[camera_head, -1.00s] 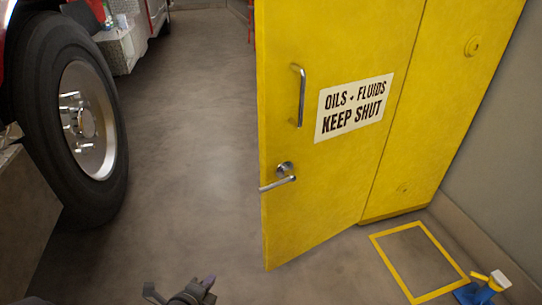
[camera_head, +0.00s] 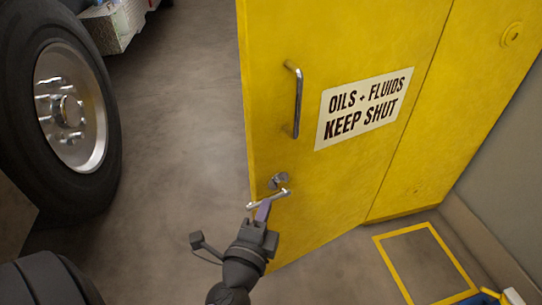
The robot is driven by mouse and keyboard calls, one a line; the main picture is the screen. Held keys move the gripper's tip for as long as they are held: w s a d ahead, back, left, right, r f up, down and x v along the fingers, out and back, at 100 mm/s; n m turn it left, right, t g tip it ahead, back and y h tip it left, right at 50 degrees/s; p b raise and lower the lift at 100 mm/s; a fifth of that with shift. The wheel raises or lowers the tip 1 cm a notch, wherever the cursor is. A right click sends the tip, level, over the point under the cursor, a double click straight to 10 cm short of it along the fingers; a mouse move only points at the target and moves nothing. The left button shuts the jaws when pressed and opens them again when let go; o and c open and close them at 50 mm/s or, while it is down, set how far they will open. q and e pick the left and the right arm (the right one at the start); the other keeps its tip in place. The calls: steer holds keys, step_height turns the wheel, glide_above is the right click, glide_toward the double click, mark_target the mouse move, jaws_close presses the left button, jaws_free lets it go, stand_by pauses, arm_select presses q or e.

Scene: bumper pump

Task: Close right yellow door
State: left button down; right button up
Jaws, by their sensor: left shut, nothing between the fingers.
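The yellow door (camera_head: 335,180) stands swung out from the yellow cabinet (camera_head: 462,100), with its free edge on the left. It bears a white sign reading "OILS + FLUIDS KEEP SHUT" (camera_head: 364,108), a vertical silver pull handle (camera_head: 297,100) and a silver lever handle (camera_head: 272,196) below it. My left gripper (camera_head: 263,211) is shut and empty, at the lever near the door's free edge. Its fingertips overlap the lever in the picture; I cannot tell if they touch it. My right gripper is not in view.
A large black truck wheel (camera_head: 70,115) stands at the left. Open concrete floor (camera_head: 170,150) lies between it and the door. A yellow floor outline (camera_head: 425,262) lies at the lower right, beside the grey wall (camera_head: 510,160).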

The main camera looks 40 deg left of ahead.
arm_select(q)
glide_toward(272, 156)
steer(key=w+d, duration=0.2)
steer(key=w, duration=0.2)
steer(key=a, duration=0.1)
steer(key=w+a, duration=0.1)
steer(key=a, duration=0.1)
steer(key=shift+w+a, duration=0.2)
steer(key=shift+w, duration=0.1)
steer(key=shift+w+a, duration=0.2)
steer(key=shift+a, duration=0.2)
